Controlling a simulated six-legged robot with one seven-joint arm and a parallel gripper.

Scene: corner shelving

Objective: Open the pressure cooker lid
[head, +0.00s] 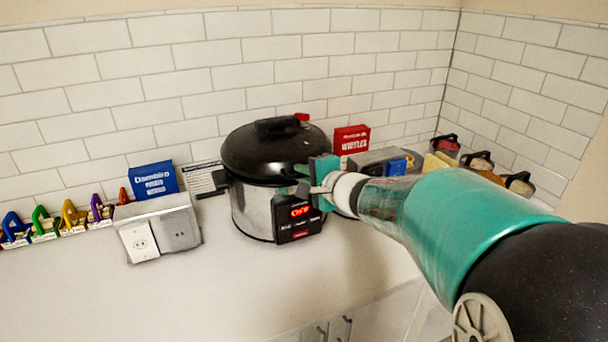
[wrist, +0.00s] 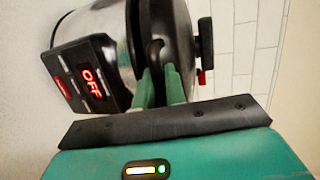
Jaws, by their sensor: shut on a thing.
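The pressure cooker (head: 252,208) is a silver pot with a black front panel and a red lit display; it also shows, turned sideways, in the wrist view (wrist: 122,30). Its black domed lid (head: 262,155) sits on the pot, with a top handle (head: 283,126) and a red valve; the lid is also in the wrist view (wrist: 172,22). My gripper (head: 318,187) is at the lid's right front edge. In the wrist view my green fingers (wrist: 161,84) are shut on a black handle part (wrist: 154,52) at that edge. The exact contact is partly hidden.
A blue box (head: 153,180), a white card (head: 204,179) and an outlet block (head: 160,229) stand left of the cooker. A red box (head: 351,139) and several small containers stand right, behind my arm. A tiled wall is close behind; the front counter is clear.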

